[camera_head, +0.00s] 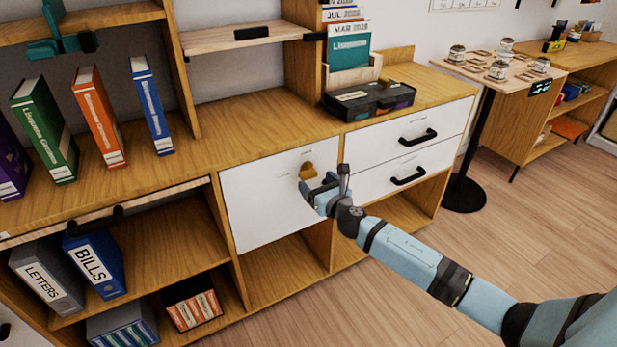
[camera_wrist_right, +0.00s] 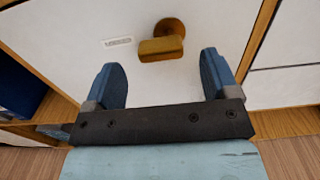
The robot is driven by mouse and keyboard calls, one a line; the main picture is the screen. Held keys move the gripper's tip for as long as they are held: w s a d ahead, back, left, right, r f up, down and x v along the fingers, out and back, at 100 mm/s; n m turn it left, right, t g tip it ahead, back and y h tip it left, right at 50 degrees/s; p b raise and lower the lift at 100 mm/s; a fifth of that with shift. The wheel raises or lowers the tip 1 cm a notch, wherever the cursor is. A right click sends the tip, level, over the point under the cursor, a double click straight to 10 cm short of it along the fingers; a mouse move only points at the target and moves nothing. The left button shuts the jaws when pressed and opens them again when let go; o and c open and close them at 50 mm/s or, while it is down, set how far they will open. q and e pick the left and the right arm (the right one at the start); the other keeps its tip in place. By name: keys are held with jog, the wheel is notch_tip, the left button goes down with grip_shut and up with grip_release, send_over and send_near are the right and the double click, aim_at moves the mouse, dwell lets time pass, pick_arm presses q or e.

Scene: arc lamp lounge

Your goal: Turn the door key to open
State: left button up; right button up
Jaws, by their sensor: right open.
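The brass door key (camera_head: 307,171) sits in its lock near the upper right of a white cabinet door (camera_head: 262,205), which is shut. In the right wrist view the key (camera_wrist_right: 161,48) shows its flat bow below a round brass base, with the bow lying roughly level. My right gripper (camera_head: 326,190) is open and empty in front of the door, just below and to the right of the key. In the right wrist view its two blue fingers (camera_wrist_right: 163,80) stand apart, with the key beyond and between them, not touching. My left gripper is not in view.
Two white drawers (camera_head: 405,155) with black handles are right of the door. Books (camera_head: 100,115) and a dark organizer box (camera_head: 368,100) stand on the wooden top. Open shelves with binders (camera_head: 95,262) lie to the left. A small table (camera_head: 510,70) stands at the back right.

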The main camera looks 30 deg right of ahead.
aim_at(311, 176)
jog(key=w+b, duration=0.1)
jog(key=w, duration=0.4)
jog(key=c, duration=0.9)
